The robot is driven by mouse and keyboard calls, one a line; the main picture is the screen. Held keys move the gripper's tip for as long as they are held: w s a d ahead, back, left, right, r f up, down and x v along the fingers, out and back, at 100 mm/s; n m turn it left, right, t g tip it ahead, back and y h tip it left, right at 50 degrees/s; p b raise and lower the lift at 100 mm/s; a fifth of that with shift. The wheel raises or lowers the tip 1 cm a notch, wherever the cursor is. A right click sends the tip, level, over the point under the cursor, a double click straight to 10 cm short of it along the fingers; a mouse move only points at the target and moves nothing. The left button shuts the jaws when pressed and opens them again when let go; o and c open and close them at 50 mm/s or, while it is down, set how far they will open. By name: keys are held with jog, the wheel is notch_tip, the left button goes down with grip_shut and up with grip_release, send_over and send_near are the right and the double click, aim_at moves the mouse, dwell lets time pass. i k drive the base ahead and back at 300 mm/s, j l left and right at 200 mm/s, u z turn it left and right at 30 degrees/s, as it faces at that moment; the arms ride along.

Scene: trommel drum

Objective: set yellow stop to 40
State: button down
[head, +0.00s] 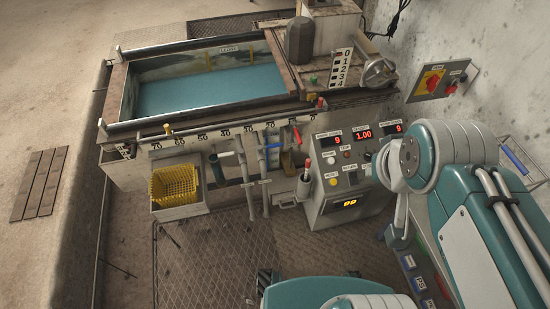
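A small yellow stop (168,128) stands on the front rail of the blue-water trough, toward the left end. A numbered scale (225,133) runs along this rail; its numbers are small, and they appear to fall from left to right. The yellow stop is clearly left of the middle numbers, but I cannot read its exact value. A red stop-like piece (320,102) stands near the right end of the rail. My arm shows at the right, in front of the control box, well away from the yellow stop. The fingers of my gripper cannot be made out.
A yellow basket (174,184) sits in a tray below the rail's left part. Pipes and valves with red (297,135) and blue handles stand below its middle. A control box (345,178) with red displays is at the right. A wooden slatted board (40,185) lies at left.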

aim_at(170, 133)
jog(key=k+l, duration=0.15)
jog(key=k, duration=0.25)
jog(key=u, duration=1.25)
